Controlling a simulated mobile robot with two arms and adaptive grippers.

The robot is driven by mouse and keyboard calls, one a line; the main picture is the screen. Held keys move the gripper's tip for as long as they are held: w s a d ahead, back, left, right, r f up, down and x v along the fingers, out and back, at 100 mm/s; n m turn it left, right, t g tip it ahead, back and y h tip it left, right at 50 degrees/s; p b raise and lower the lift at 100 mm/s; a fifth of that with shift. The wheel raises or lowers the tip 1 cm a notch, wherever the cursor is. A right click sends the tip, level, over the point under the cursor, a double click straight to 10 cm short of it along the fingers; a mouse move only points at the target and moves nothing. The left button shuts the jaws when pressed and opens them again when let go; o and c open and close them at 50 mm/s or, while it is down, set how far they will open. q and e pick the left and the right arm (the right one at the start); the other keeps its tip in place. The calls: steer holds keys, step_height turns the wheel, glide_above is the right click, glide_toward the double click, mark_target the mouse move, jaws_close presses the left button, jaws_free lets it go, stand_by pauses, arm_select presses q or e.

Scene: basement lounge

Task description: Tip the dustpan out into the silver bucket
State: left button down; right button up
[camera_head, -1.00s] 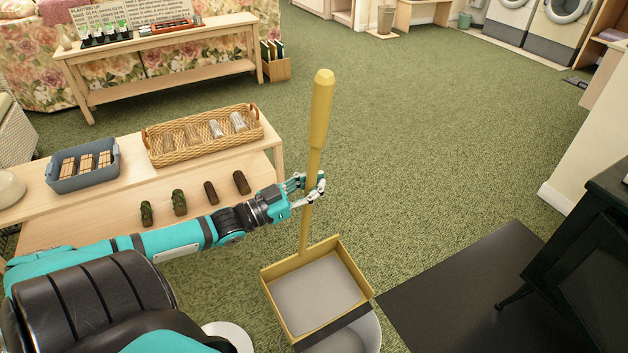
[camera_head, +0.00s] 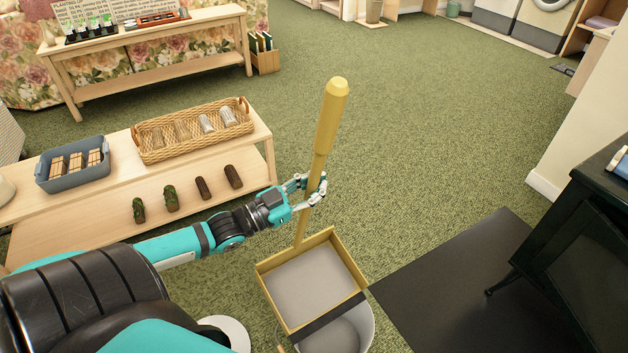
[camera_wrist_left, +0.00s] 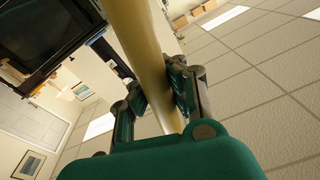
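The dustpan (camera_head: 305,287) has a yellow frame, a grey floor and a long yellow handle. My left gripper (camera_head: 312,190) is shut on the handle, which also shows between its fingers in the left wrist view (camera_wrist_left: 143,55). The handle leans slightly, its top toward the right. The pan shows no visible contents on its grey floor. Its dark front lip lies over the silver bucket (camera_head: 362,330), in the head view. The bucket is largely hidden under the pan; its right rim and part of its inside show. My right gripper is not in view.
A low wooden table (camera_head: 95,202) on the left holds a wicker basket (camera_head: 160,153), a blue-grey bin (camera_head: 47,182) and, on its lower shelf, several small logs. Green carpet beyond is clear.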

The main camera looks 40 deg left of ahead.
arm_select(q)
steer(key=s+d+f+m+p, duration=0.1)
steer(key=s+d+m, duration=0.3)
steer(key=d, duration=1)
steer(key=s+d+f+m+g+p, duration=0.1)
steer(key=s+d+m, duration=0.3)
steer(key=d, duration=1)
steer(key=shift+s+d+h+p, duration=0.2)
steer(key=shift+s+h+p, duration=0.2)
steer(key=shift+s, duration=0.2)
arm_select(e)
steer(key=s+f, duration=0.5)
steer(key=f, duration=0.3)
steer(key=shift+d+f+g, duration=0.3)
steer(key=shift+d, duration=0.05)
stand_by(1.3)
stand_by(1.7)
